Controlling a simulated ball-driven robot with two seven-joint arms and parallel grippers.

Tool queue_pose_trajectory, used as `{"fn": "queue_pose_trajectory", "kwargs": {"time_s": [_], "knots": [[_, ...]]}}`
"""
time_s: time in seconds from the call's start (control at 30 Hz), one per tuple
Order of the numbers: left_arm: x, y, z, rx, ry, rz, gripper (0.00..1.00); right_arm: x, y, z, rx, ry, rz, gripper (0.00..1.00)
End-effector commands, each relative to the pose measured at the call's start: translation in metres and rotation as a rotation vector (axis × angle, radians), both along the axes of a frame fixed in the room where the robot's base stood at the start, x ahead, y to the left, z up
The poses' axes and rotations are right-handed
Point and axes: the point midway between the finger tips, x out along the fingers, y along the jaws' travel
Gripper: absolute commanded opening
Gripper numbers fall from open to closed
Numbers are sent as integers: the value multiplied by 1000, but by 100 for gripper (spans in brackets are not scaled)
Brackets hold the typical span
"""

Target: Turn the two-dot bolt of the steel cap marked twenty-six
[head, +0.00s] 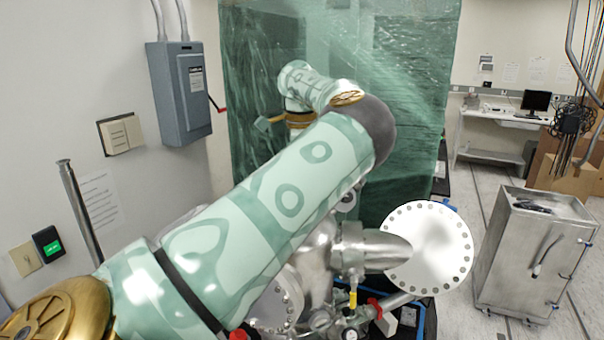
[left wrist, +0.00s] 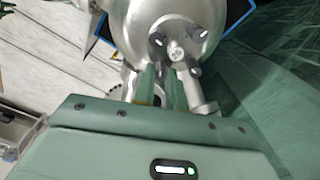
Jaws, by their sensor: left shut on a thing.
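The small steel cap (left wrist: 175,50) sits on a rounded steel vessel (left wrist: 135,15) at the top of the left wrist view. Its face carries a small mark, too small to read surely, and dark-ended bolts (left wrist: 157,39) stand around it. My left gripper (left wrist: 161,72) reaches the cap's near lower side, its two green fingers close together. It is shut on what seems to be a bolt there; the fingers hide it, and no dots can be read. In the head view my left arm hides this gripper and the cap. My right gripper is in neither view.
In the head view, steel vacuum parts (head: 320,255) and a large bolted round flange (head: 428,248) stand below and right of my arm. A green translucent curtain (head: 415,60) hangs behind. A grey electrical box (head: 180,92) is on the left wall.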

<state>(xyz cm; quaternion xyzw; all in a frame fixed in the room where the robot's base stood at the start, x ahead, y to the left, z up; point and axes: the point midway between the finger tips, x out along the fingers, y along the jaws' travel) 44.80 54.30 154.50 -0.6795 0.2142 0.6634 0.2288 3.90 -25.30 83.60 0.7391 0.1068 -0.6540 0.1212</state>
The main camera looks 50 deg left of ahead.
Motion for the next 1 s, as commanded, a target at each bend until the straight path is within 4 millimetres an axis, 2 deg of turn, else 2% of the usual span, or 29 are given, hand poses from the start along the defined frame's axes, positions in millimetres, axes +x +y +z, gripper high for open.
{"fn": "queue_pose_trajectory", "kwargs": {"time_s": [0.4, 1.0], "knots": [[0, 0, 1, 2, -6, 207, 0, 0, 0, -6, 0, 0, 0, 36], [0, 0, 1, -1, -7, 244, 0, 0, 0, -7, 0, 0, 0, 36]]}}
